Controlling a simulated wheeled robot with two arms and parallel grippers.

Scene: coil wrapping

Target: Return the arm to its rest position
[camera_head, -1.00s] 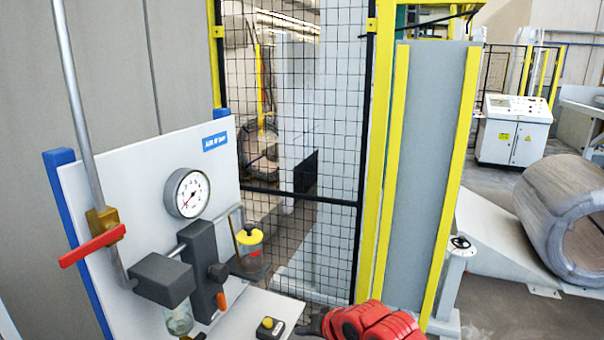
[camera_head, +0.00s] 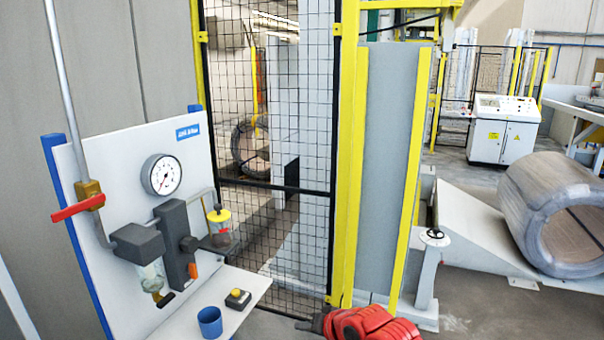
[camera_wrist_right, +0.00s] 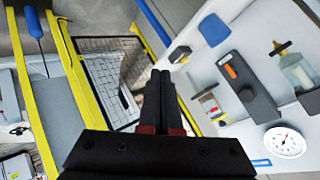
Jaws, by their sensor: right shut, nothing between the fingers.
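My right gripper (camera_head: 316,322) is at the bottom middle of the head view, behind my red wrist, low in front of the mesh fence and just right of the white shelf. It also shows in the right wrist view (camera_wrist_right: 160,78), where its two dark fingers are together with nothing between them. My left gripper is not in either view.
A white panel (camera_head: 110,165) at left carries a gauge (camera_head: 161,174), a red-handled valve (camera_head: 78,208) and filter units. A mesh fence (camera_head: 270,100) stands behind. A coil (camera_head: 540,240) lies at right.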

